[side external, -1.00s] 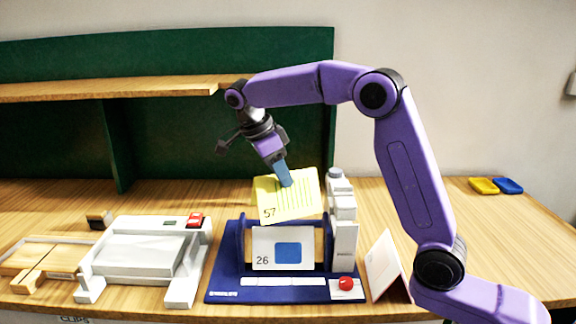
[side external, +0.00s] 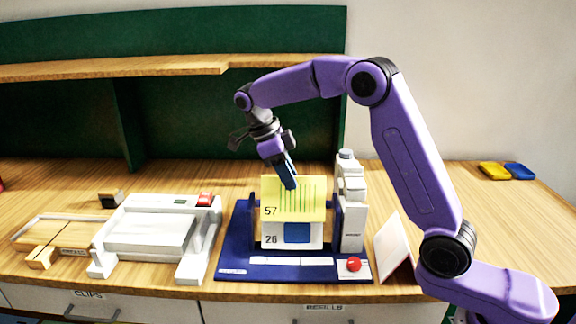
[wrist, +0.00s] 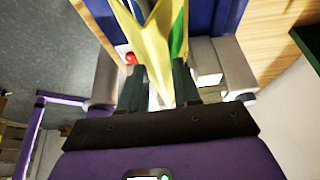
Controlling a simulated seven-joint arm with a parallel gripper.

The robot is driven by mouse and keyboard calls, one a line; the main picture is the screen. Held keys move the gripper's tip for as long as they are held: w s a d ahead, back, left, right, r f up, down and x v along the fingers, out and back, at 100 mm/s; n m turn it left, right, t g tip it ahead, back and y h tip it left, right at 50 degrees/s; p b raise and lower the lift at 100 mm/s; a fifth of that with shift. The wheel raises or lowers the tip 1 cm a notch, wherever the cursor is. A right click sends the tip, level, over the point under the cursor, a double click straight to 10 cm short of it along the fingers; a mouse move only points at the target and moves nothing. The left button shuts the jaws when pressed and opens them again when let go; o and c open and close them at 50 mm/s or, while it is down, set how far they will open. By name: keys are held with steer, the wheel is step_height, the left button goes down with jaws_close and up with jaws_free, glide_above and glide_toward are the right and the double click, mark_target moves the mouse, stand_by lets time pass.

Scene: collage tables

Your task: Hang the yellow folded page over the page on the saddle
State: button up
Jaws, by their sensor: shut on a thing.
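The yellow folded page (side external: 309,199), marked 57 with green lines, is at the blue saddle stand (side external: 234,262). It covers the upper part of the white page (side external: 270,235) marked 26 with a blue square. My gripper (side external: 290,184) is shut on the top of the yellow page, above the saddle. In the wrist view the yellow page (wrist: 155,40) spreads open below the two fingers (wrist: 160,88). Whether the yellow page rests on the white page or hangs just above it, I cannot tell.
A grey-white machine (side external: 150,237) with a red switch stands left of the saddle. A wooden tray (side external: 55,236) is farther left. A folded white card (side external: 394,246) stands to the right. A red button (side external: 354,264) is on the stand's front. Yellow (side external: 494,171) and blue (side external: 520,171) pads lie at the back right.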

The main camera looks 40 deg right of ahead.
mark_target(278, 182)
steer(key=shift+f, duration=3.85)
steer(key=o, duration=0.8)
steer(key=shift+v, duration=3.05)
